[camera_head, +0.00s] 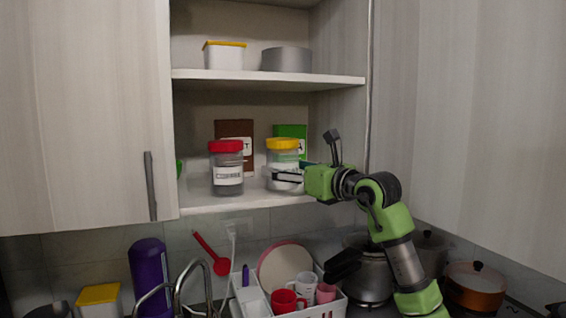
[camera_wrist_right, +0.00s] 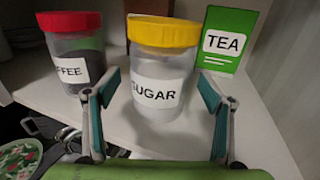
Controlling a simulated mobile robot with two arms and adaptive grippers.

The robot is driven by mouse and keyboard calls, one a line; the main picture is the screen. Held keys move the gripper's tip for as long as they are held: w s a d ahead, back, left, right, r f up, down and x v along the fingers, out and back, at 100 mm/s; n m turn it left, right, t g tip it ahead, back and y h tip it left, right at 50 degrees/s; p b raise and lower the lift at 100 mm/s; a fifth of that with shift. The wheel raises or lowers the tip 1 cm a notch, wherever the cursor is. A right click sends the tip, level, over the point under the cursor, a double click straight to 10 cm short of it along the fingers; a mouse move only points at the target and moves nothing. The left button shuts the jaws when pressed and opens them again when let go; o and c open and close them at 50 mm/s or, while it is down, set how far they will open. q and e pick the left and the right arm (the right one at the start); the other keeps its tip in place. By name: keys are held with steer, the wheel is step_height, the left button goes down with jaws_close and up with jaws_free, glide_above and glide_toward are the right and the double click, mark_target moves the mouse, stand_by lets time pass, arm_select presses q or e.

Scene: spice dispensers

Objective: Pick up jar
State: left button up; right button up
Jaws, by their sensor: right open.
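The sugar jar (camera_head: 283,155), clear with a yellow lid and white contents, stands upright on the lower cabinet shelf. It also shows in the right wrist view (camera_wrist_right: 162,68), labelled SUGAR. The coffee jar (camera_head: 227,168), with a red lid and dark contents, stands to its left on the same shelf; it shows in the right wrist view (camera_wrist_right: 75,50) too. My right gripper (camera_head: 291,174) is at the sugar jar's front. In the right wrist view its open fingers (camera_wrist_right: 158,92) lie on either side of the lower part of that jar, with gaps visible. My left gripper is not in view.
A green tea box (camera_wrist_right: 228,38) and a brown box (camera_head: 236,132) stand behind the jars. The shelf above holds a yellow-lidded container (camera_head: 224,56) and a grey pot (camera_head: 286,59). Below are a dish rack (camera_head: 252,300) with mugs, a faucet and several pots.

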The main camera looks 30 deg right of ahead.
steer(key=shift+w+a+p, duration=0.1)
steer(key=shift+w+p, duration=0.2)
steer(key=shift+w, duration=1.05)
steer(key=c, duration=1.8)
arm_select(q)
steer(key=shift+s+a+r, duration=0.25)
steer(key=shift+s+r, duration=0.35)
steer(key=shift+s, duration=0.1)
arm_select(e)
steer(key=shift+r, duration=0.1)
